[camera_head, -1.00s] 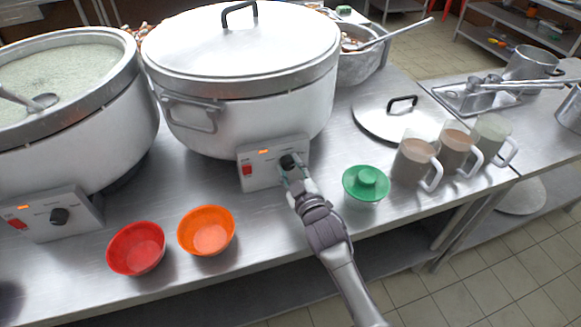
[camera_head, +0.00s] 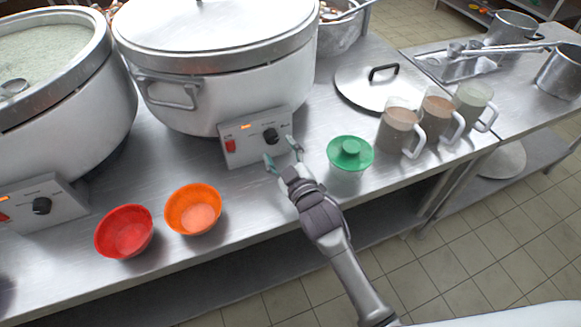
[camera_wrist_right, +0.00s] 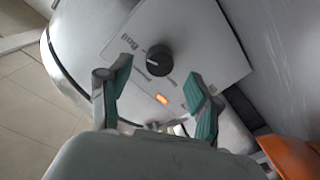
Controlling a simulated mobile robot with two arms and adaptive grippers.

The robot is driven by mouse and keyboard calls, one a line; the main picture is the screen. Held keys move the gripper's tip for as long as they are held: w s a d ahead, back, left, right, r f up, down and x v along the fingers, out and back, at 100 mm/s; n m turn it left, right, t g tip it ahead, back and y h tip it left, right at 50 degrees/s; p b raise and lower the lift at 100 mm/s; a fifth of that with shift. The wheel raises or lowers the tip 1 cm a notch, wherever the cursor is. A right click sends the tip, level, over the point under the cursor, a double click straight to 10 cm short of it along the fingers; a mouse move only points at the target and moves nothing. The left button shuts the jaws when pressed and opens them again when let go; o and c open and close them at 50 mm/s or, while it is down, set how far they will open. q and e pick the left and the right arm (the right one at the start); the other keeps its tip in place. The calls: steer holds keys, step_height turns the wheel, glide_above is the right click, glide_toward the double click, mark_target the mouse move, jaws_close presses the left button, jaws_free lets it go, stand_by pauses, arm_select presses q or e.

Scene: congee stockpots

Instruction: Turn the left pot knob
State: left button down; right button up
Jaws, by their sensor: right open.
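The left pot (camera_head: 70,125) is open with pale congee in it, and its control box carries a black left pot knob (camera_head: 41,205). The right pot (camera_head: 215,95) has its lid on; its box holds another black knob (camera_head: 270,136), which also shows in the right wrist view (camera_wrist_right: 158,60). My right gripper (camera_head: 283,154) is open and empty, just in front of the right pot's knob and apart from it. In the wrist view its teal-padded fingers (camera_wrist_right: 161,88) are spread below the knob. My left gripper is not in view.
A red bowl (camera_head: 124,232) and an orange bowl (camera_head: 193,209) stand between the two control boxes near the counter's front edge.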

steer(key=v, duration=0.8)
steer(key=shift+s+d, duration=0.15)
